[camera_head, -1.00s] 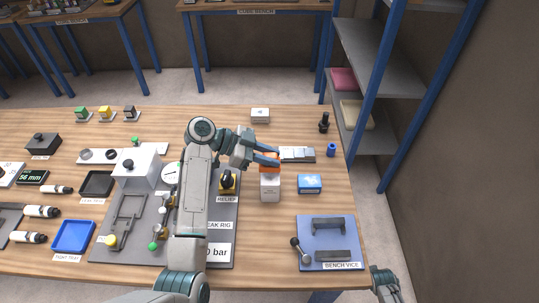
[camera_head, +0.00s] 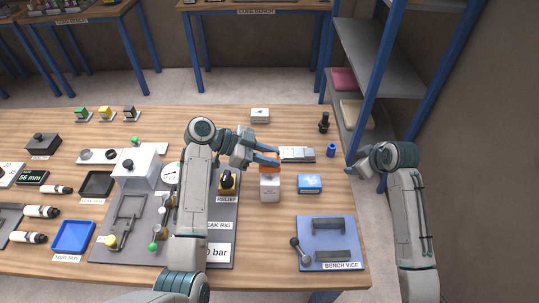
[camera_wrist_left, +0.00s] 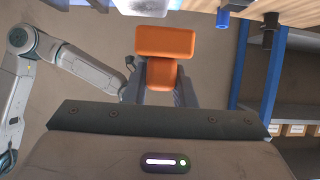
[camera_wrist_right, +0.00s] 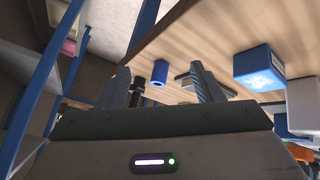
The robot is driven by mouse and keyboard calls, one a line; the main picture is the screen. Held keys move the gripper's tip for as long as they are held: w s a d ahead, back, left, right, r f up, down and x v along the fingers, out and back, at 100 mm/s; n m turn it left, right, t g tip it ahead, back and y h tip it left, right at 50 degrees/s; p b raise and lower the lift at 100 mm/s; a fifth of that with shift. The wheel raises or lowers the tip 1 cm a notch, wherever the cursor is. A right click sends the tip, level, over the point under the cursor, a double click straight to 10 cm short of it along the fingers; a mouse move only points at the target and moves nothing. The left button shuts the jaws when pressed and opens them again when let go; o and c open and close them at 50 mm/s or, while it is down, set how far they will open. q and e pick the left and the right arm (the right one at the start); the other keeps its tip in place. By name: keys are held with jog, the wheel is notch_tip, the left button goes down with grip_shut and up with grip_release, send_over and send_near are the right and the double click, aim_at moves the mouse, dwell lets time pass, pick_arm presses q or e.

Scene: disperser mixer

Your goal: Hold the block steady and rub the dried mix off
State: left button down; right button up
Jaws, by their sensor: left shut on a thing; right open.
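My left gripper (camera_head: 272,159) is shut on an orange piece (camera_head: 268,168), just above and behind a white labelled block (camera_head: 270,188) on the bench. In the left wrist view the orange piece (camera_wrist_left: 167,41) has a wide flat part and a narrower part between the fingers. I cannot tell whether it touches the white block. My right gripper (camera_head: 354,166) is open and empty, beyond the bench's right edge near the shelf. In the right wrist view its fingers (camera_wrist_right: 160,88) are spread. I cannot make out any dried mix.
A blue box (camera_head: 310,183) stands right of the white block. A blue cylinder (camera_head: 331,150), a dark bottle (camera_head: 324,123) and a grey metal piece (camera_head: 298,154) are behind. The bench vice (camera_head: 330,258) is at front right; a blue-framed shelf (camera_head: 372,60) rises behind my right arm.

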aim_at(273, 189)
jog(key=s+a+n+y, duration=0.1)
jog(key=a, duration=0.1)
jog(key=s+a+n+g+y, duration=0.1)
jog(key=a, duration=0.2)
jog(key=s+a+f+y, duration=0.1)
jog(key=a+y, duration=0.1)
jog(key=a, duration=0.1)
jog(key=shift+s+a+n, duration=0.2)
jog(key=shift+s+n, duration=0.1)
jog(key=shift+n, duration=0.1)
jog(key=s+a+n+y, duration=0.1)
jog(key=a, duration=0.2)
jog(key=s+a+n+g+y, duration=0.1)
jog(key=s+a+y, duration=0.1)
jog(key=a, duration=0.1)
jog(key=s+a+r+n+g+y, duration=0.1)
jog(key=s+a+y, duration=0.1)
jog(key=shift+s+a, duration=0.1)
jog(key=shift+a, duration=0.3)
jog(key=shift+a+f, duration=0.2)
jog(key=shift+a, duration=0.35)
jog(key=x, duration=0.9)
jog(key=c, duration=0.8)
